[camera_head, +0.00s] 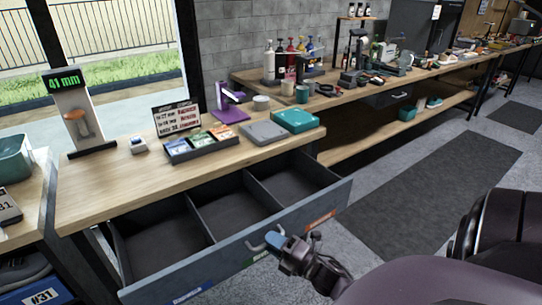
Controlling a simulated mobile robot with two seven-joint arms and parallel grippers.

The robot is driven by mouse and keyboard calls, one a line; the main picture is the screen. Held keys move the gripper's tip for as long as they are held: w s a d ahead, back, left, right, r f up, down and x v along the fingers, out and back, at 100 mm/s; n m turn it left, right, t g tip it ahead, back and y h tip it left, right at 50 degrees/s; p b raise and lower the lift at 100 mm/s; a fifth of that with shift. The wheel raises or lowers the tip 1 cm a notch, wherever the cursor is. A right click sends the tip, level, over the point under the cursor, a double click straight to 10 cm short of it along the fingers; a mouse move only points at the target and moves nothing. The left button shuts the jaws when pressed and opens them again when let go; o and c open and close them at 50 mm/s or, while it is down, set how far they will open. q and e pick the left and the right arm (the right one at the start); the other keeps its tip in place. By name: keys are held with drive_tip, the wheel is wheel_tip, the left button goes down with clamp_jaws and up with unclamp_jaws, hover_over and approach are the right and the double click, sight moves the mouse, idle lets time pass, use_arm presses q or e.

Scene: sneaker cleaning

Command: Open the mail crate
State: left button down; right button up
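A wide grey drawer-like crate (240,232) stands pulled out from under the wooden bench, with its three empty compartments in view. Its front has a pale handle (257,247) and blue, green and orange labels. I take this to be the mail crate; no name on it is readable. My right gripper (273,240) is at the right end of the handle, with its bluish fingertips touching or very close to it. The gap between the fingers is hidden, so I cannot tell if they are closed on it. My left gripper is not in view.
On the bench (110,182) stand a card tray (203,146), a sign (176,117), a grey flat case (264,133) and a teal case (295,120). A tall display (75,105) stands at left. Open floor with a dark mat (430,190) lies at right.

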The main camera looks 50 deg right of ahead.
drive_tip(key=v, duration=1)
drive_tip(key=shift+s, duration=0.1)
idle(0.3)
